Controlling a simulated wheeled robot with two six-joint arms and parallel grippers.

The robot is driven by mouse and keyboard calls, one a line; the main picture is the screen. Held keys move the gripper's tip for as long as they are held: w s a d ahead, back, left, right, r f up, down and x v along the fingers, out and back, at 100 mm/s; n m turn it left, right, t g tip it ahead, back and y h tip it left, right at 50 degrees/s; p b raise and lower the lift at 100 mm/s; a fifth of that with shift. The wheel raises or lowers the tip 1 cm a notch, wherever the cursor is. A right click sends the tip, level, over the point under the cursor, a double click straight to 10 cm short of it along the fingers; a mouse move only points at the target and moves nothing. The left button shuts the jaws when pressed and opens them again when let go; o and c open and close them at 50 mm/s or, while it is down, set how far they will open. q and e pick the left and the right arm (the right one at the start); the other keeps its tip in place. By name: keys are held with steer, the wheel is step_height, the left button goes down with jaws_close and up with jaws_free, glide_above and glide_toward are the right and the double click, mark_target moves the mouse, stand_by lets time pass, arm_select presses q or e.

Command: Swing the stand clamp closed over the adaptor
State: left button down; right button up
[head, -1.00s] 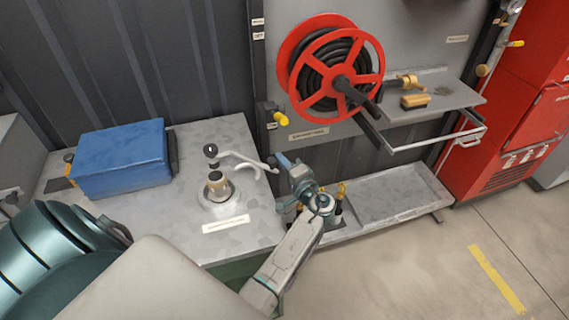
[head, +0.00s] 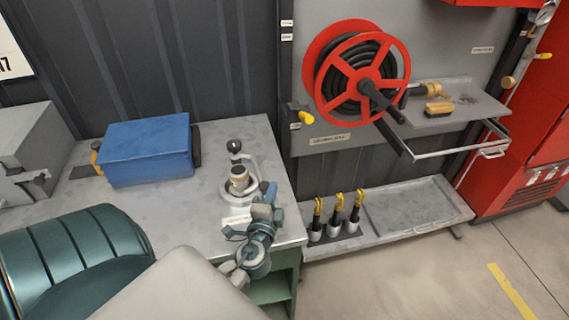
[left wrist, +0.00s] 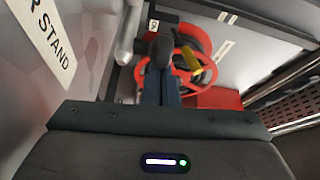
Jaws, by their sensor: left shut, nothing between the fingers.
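The adaptor (head: 239,178), a tan and dark cylinder, stands upright in the round pale stand (head: 236,200) on the grey workbench. The pale clamp bar (head: 250,161) curves around behind it and to its right, with a black knob (head: 234,146) at the back. I cannot tell whether the clamp is fully closed. My left gripper (head: 268,189) is shut and empty, close to the right of the adaptor and stand; contact with the clamp is unclear. In the left wrist view the shut fingers (left wrist: 160,88) point toward a dark rounded knob, beside a pale bar (left wrist: 128,32). My right gripper is not in view.
A blue box (head: 148,150) sits on the workbench (head: 215,140) to the left. A red hose reel (head: 358,75) hangs on the wall panel, with a shelf (head: 455,105) beside it. Yellow-topped nozzles (head: 337,215) stand on a low metal platform (head: 415,205) at right.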

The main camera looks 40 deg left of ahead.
arm_select(q)
steer(key=shift+s+a+f, duration=0.1)
steer(key=shift+s+a, duration=0.15)
steer(key=shift+s, duration=0.4)
steer(key=shift+s+b, duration=0.15)
steer(key=shift+b, duration=0.2)
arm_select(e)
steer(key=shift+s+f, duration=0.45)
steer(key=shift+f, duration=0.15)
arm_select(q)
steer(key=shift+s, duration=0.1)
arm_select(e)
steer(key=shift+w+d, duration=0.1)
